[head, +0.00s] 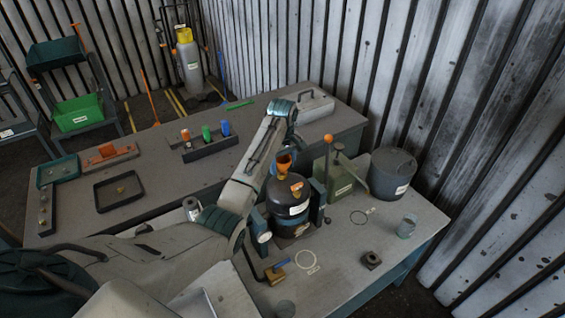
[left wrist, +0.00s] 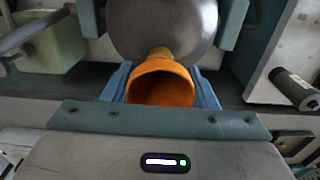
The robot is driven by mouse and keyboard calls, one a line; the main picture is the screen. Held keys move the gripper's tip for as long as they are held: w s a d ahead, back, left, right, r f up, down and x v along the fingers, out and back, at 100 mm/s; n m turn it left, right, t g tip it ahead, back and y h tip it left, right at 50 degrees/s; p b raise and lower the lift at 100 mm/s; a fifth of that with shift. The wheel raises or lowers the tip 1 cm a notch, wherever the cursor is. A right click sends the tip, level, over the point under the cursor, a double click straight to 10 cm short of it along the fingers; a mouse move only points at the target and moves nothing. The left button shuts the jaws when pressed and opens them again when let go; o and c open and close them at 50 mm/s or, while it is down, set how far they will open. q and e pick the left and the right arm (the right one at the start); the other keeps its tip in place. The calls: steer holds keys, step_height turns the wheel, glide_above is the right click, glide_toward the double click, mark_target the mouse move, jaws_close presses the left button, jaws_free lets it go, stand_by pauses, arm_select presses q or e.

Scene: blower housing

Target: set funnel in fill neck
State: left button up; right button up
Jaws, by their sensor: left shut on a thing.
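An orange funnel (head: 284,164) is held by my left gripper (head: 283,157), whose arm arches in from the left. In the left wrist view the funnel (left wrist: 162,84) sits between the two blue fingers (left wrist: 162,88), its wide mouth towards the camera. Its narrow end points to a rounded grey body (left wrist: 165,25). In the head view the funnel is just above a dark round vessel (head: 287,210) with a white label, clamped in a blue stand. An orange part (head: 297,188) shows on its top. I cannot tell whether the spout is inside the neck. My right gripper is not in view.
A glass jar (head: 406,227) and a dark block (head: 371,260) are on the front bench. Trays (head: 118,190) lie on the back bench. The front right bench has free room.

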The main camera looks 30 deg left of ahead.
arm_select(q)
steer(key=shift+f, duration=0.35)
stand_by(0.4)
stand_by(0.4)
steer(key=o, duration=1.3)
